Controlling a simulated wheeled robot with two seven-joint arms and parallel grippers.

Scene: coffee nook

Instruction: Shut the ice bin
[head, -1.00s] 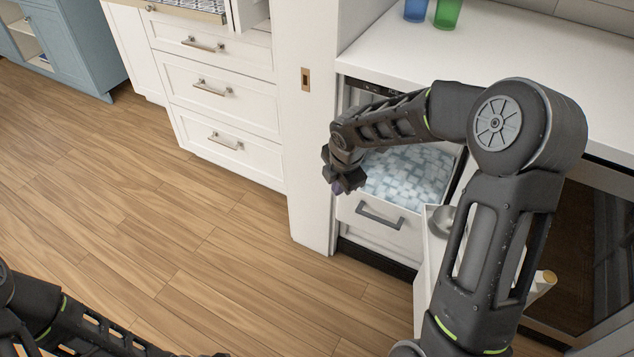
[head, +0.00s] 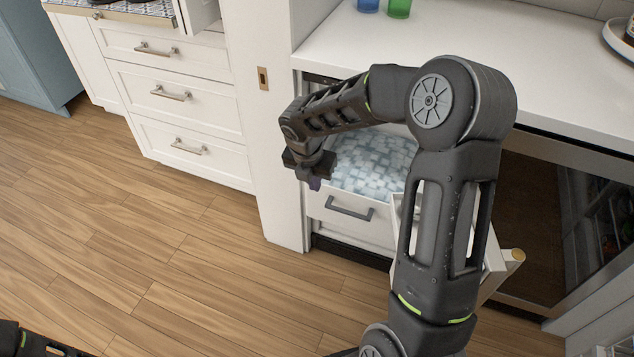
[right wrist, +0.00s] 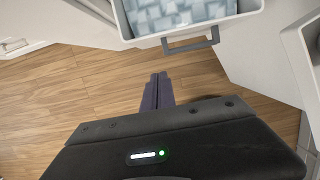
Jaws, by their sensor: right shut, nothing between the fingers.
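The ice bin (head: 326,214) is a white pull-out drawer under the counter, standing open. Pale blue-white ice cubes (head: 375,165) fill it, and a dark grey bar handle (head: 350,208) is on its front. My right gripper (head: 315,184) is shut and empty, pointing down near the left part of the bin's front. In the right wrist view its closed fingers (right wrist: 158,78) point toward the bin front, with floor behind them and the bin handle (right wrist: 190,42) above right, apart from them. My right arm hides the bin's right part. Only a piece of my left arm shows; its gripper is outside the picture.
White closed drawers (head: 185,100) stand left. The counter (head: 400,45) carries blue and green cups. Wooden floor (head: 130,240) in front is clear.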

